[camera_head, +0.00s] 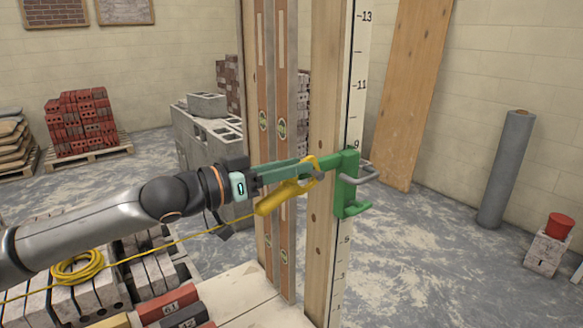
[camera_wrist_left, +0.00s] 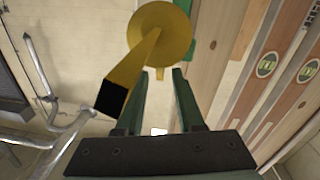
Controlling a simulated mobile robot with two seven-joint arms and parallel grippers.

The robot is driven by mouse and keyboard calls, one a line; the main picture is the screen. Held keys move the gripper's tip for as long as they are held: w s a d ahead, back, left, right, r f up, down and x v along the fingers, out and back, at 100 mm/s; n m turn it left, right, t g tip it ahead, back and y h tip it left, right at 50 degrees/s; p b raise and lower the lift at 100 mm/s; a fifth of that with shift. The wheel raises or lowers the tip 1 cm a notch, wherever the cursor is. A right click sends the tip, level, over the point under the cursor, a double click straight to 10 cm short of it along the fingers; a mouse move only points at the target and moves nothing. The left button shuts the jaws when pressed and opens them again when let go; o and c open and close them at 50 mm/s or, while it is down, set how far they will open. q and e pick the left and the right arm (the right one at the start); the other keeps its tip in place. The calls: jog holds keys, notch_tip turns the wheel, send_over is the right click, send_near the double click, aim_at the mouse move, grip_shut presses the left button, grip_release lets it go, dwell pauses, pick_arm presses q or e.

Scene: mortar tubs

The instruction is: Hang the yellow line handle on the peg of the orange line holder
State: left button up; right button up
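The line holder (camera_head: 346,180) on the wooden post looks green, not orange. My left gripper (camera_head: 309,166) reaches in from the left, its green fingers close to the handle. In the left wrist view the gripper (camera_wrist_left: 159,75) has its fingers apart, and the yellow handle (camera_wrist_left: 158,32) shows at and beyond the tips. My right gripper is not in view.
The wooden post (camera_head: 322,130) carries a numbered scale. Grey blocks (camera_head: 207,104) stand behind my arm. A grey roll (camera_head: 507,168) leans at the right; the floor there is mostly clear.

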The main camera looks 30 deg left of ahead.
pick_arm(q)
grip_shut()
dwell(0.4)
jog(key=shift+w+r+p, duration=0.15)
jog(key=shift+w+p, duration=0.3)
jog(key=shift+p, duration=0.15)
jog(key=shift+w+d+p, duration=0.25)
jog(key=shift+p, duration=0.1)
jog(key=shift+w, duration=0.1)
jog(key=shift+d, duration=0.15)
jog(key=shift+s+d+b, duration=0.15)
jog(key=shift+s+d, duration=0.25)
jog(key=shift+d, duration=0.45)
jog(key=shift+s+d+b, duration=0.15)
jog(key=shift+s+d, duration=0.2)
jog(key=shift+d, duration=0.55)
jog(key=shift+s+d+b, duration=0.15)
jog(key=shift+s+d, duration=0.25)
jog(key=shift+d, duration=0.45)
jog(key=shift+s+d+p, duration=0.15)
jog(key=shift+s+d, duration=0.1)
jog(key=shift+d, duration=0.4)
jog(key=shift+s+d+p, duration=0.15)
jog(key=shift+s+d, duration=0.1)
jog(key=shift+d, duration=0.35)
